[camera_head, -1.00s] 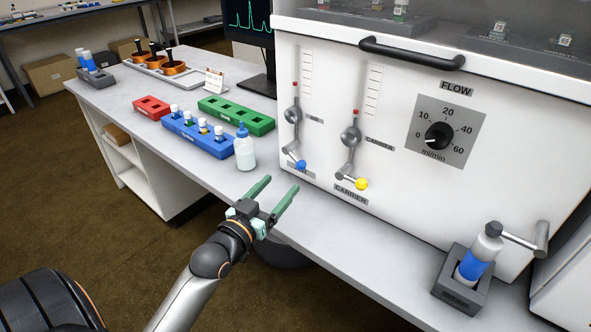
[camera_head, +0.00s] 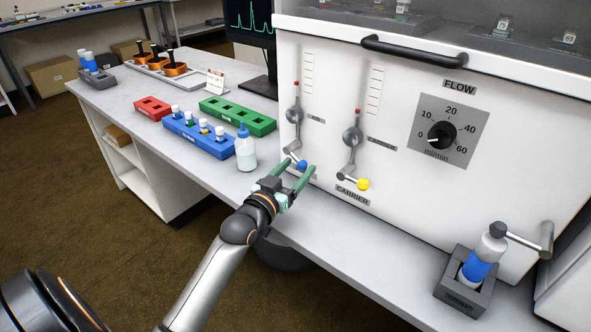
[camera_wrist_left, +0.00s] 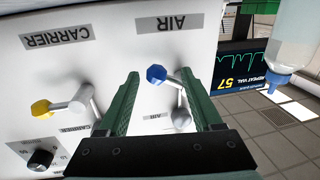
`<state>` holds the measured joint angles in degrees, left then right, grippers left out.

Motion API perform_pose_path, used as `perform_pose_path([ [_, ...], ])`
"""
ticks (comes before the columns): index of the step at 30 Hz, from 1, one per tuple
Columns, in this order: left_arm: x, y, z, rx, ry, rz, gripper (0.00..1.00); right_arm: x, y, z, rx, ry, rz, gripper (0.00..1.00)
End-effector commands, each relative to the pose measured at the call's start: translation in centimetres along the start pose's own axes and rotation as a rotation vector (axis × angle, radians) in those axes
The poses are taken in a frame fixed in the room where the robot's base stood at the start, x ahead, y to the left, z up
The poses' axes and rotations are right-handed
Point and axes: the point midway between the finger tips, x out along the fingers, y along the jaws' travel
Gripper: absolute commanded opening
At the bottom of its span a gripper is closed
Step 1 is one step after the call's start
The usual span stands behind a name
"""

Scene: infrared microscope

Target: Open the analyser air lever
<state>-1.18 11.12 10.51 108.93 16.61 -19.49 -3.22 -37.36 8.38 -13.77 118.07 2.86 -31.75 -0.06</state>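The air lever has a grey arm and a blue knob (camera_head: 302,166) on the white panel's left side. In the left wrist view the blue knob (camera_wrist_left: 156,74) lies between my left gripper's fingers, below an upside-down AIR label (camera_wrist_left: 169,23). My left gripper (camera_head: 301,168) is open, with its green fingers spread around the knob. Whether a finger touches it, I cannot tell. The carrier lever with a yellow knob (camera_head: 363,184) is to the right, outside the fingers; it also shows in the left wrist view (camera_wrist_left: 41,108). My right gripper is not in view.
A white bottle with a blue cap (camera_head: 246,152) stands close to the left of the gripper. A blue rack (camera_head: 190,140) and a green rack (camera_head: 240,116) lie behind it. A grey holder with a blue-labelled bottle (camera_head: 465,290) stands at the right. The bench front is clear.

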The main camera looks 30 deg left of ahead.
Motion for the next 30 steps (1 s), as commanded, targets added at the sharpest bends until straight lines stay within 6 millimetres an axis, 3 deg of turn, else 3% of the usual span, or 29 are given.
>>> perform_pose_path([
  [2, -0.02, 0.00, 0.00, 0.000, 0.000, 0.000, 0.56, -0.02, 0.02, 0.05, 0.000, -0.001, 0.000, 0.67],
  [17, -0.02, -0.03, -0.16, 0.001, 0.004, -0.001, 0.00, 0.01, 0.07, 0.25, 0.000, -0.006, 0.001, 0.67],
  [30, 0.02, -0.15, -0.43, 0.031, 0.018, -0.001, 0.00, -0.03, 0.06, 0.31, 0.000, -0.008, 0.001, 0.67],
])
